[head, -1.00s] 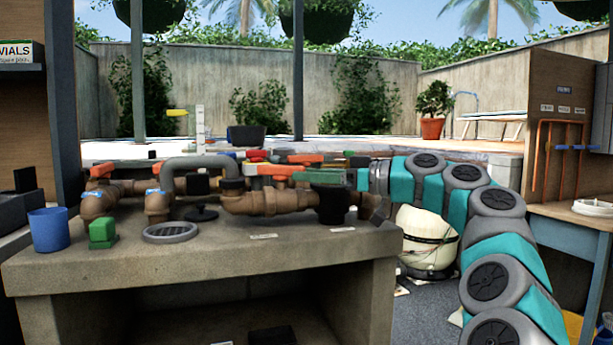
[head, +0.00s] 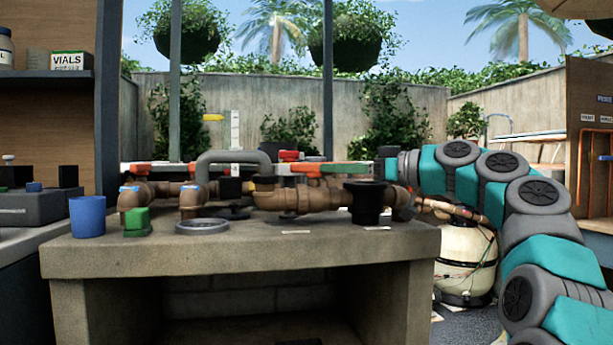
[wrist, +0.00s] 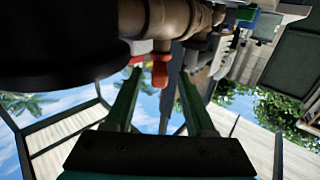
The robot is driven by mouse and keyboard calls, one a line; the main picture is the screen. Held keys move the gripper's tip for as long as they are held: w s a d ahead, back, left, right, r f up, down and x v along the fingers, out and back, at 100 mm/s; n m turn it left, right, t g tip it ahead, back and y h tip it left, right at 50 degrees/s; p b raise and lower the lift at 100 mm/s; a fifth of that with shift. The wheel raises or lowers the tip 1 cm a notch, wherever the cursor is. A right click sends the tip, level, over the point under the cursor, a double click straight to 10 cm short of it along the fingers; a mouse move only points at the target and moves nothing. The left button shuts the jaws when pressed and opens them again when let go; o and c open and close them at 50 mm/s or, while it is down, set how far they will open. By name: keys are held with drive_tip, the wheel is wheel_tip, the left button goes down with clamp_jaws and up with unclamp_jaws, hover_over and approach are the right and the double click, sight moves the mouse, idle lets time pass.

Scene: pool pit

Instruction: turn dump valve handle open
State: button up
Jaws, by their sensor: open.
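Valve handles in red-orange and green sit over brown pipework on the stone bench. One long orange and green handle (head: 335,168) lies level above the right-hand pipes, beside my gripper (head: 386,160). No label on it is readable, so I cannot tell for sure that it is the dump valve handle. In the wrist view my gripper (wrist: 160,92) is open, with its two green fingers apart. An orange-red handle end (wrist: 161,70) shows between the fingers, with no visible grip on it. In the head view the fingertips are mostly hidden among the fittings.
A black round fitting (head: 367,203) stands on the bench (head: 240,251) just below my gripper; a large dark round body (wrist: 60,45) fills the wrist view's upper left.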

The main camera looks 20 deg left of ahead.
sight(291, 167)
drive_tip(key=shift+w+a+p, duration=0.2)
drive_tip(key=shift+a+p, duration=0.1)
drive_tip(key=shift+a, duration=0.95)
drive_tip(key=shift+w+a+p, duration=0.25)
drive_tip(key=shift+a+p, duration=0.1)
drive_tip(key=shift+a, duration=0.95)
drive_tip(key=shift+w+a+p, duration=0.2)
drive_tip(key=shift+a+p, duration=0.1)
drive_tip(key=shift+a, duration=0.95)
clamp_jaws()
